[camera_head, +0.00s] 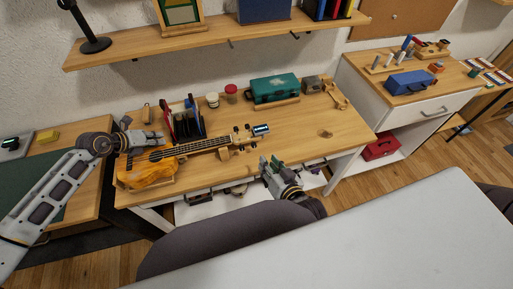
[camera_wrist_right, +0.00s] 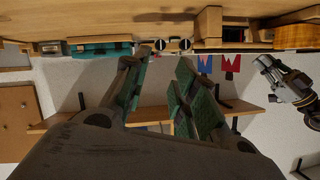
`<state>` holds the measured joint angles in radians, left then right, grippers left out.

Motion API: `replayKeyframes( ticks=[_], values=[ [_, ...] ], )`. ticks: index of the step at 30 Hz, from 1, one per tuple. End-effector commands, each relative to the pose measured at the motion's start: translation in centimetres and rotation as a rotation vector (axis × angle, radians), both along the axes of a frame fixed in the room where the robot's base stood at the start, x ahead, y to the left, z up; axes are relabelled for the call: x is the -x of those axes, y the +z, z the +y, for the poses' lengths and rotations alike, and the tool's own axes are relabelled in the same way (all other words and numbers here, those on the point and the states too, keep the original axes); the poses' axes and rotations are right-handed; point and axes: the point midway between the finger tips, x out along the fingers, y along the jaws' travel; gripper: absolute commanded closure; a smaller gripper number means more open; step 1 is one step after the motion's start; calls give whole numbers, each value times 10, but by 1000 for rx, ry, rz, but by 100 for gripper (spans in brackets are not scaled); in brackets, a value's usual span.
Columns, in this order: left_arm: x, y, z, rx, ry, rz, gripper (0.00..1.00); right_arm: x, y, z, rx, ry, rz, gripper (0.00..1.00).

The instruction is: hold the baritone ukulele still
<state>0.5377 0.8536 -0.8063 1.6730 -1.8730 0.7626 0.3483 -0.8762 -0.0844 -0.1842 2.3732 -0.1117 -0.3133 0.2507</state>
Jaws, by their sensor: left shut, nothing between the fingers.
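The baritone ukulele (camera_head: 148,177) lies on the wooden desk (camera_head: 295,130) in the head view, its orange-brown body at the left and its dark neck running right to the headstock. A small wooden block shows by the neck near the headstock. My left gripper (camera_head: 158,137) is shut and empty, just behind the ukulele's body; whether it touches the body is unclear. My right gripper (camera_head: 270,163) is open at the desk's front edge, right of and nearer than the headstock. Its spread green-padded fingers (camera_wrist_right: 158,95) show nothing between them in the right wrist view.
A shelf (camera_head: 220,40) hangs above. The desk's right part is mostly clear.

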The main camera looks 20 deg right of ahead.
Motion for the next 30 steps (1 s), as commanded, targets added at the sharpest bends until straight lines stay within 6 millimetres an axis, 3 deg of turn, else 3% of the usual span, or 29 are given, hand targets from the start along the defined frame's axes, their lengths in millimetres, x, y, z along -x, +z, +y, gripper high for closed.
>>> replayKeyframes(
  ticks=[30],
  values=[
    [3,-6,1,-6,-1,10,100,-63,-24,6,0,0,-1,72]
  ],
)
